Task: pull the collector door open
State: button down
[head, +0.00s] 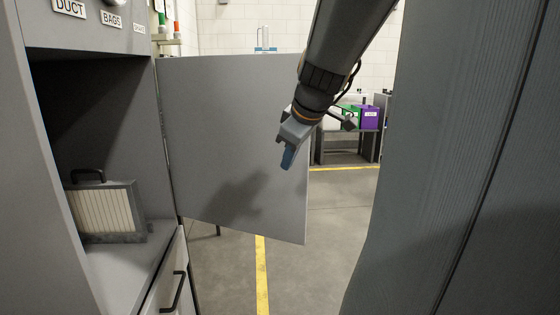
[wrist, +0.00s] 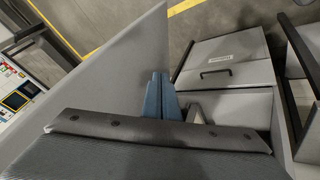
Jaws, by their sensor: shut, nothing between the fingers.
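The collector door (head: 230,140) is a flat grey panel, hinged at the right side of the cabinet opening. It stands swung wide open, out from the cabinet. My gripper (head: 288,158) is in front of the door's face near its free edge, blue fingers pointing down. The fingers are shut and hold nothing. In the wrist view the blue fingers (wrist: 160,97) are beside the door panel (wrist: 105,80); I cannot tell whether they touch it. Inside the open cabinet, a pleated filter (head: 104,210) with a dark top handle stands on the floor of the compartment.
A drawer front with a dark handle (head: 173,292) is below the opening. A large dark grey panel fills the right side of the head view. A bench with a purple box (head: 370,116) stands behind. Floor (head: 330,215) with yellow lines is clear between.

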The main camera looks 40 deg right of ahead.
notch_tip(320, 180, up, 3)
jog(key=d, duration=0.3)
jog(key=w+d+f+p, duration=0.3)
jog(key=w+d+f, duration=0.2)
jog(key=w+f, duration=0.2)
jog(key=shift+w+f+n+t+h, duration=0.2)
jog(key=shift+f+n+t+h, duration=0.1)
jog(key=shift+n+h, duration=0.1)
